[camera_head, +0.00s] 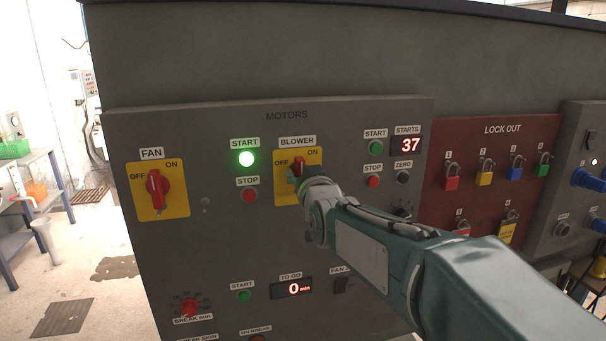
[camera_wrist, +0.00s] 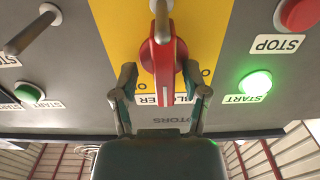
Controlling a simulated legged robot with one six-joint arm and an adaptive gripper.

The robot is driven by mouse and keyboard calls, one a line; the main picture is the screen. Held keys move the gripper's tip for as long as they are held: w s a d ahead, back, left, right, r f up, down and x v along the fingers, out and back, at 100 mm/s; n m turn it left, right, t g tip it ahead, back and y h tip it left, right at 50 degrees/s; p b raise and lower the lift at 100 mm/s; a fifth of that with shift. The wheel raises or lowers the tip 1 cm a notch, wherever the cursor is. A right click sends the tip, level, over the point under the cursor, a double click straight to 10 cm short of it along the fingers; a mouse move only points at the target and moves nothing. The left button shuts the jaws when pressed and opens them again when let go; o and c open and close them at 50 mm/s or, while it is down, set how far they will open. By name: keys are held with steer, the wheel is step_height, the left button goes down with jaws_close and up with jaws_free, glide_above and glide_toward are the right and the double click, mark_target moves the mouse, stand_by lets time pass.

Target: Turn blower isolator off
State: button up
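The blower isolator is a red rotary handle (camera_wrist: 164,62) on a yellow plate (camera_head: 284,191) under the BLOWER label (camera_head: 297,141). OFF is marked at the plate's left and ON at its upper right in the head view. The handle stands about upright; my gripper (camera_wrist: 165,84) hides most of it in the head view. In the wrist view, which is upside down, my gripper is open. Its two fingers lie on either side of the handle with a visible gap each side. Whether the fingertips reach the handle's depth I cannot tell.
A lit green START button (camera_head: 246,159) and a red STOP button (camera_head: 250,195) sit left of the isolator. The fan isolator (camera_head: 157,190) is further left. More buttons and a STARTS display (camera_head: 408,145) are right. A red lock-out board (camera_head: 490,180) holds several padlocks.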

steer(key=shift+a, duration=0.3)
jaws_close()
steer(key=shift+n, duration=0.4)
steer(key=n, duration=0.8)
steer(key=shift+s+a+f, duration=0.1)
steer(key=shift+a+f, duration=0.05)
steer(key=n, duration=0.5)
steer(key=shift+a+f+n, duration=0.1)
steer(key=shift+f+n, duration=0.1)
steer(key=shift+n, duration=0.2)
steer(key=shift+f+n, duration=0.15)
steer(key=shift+n, duration=1.45)
steer(key=shift+f, duration=0.15)
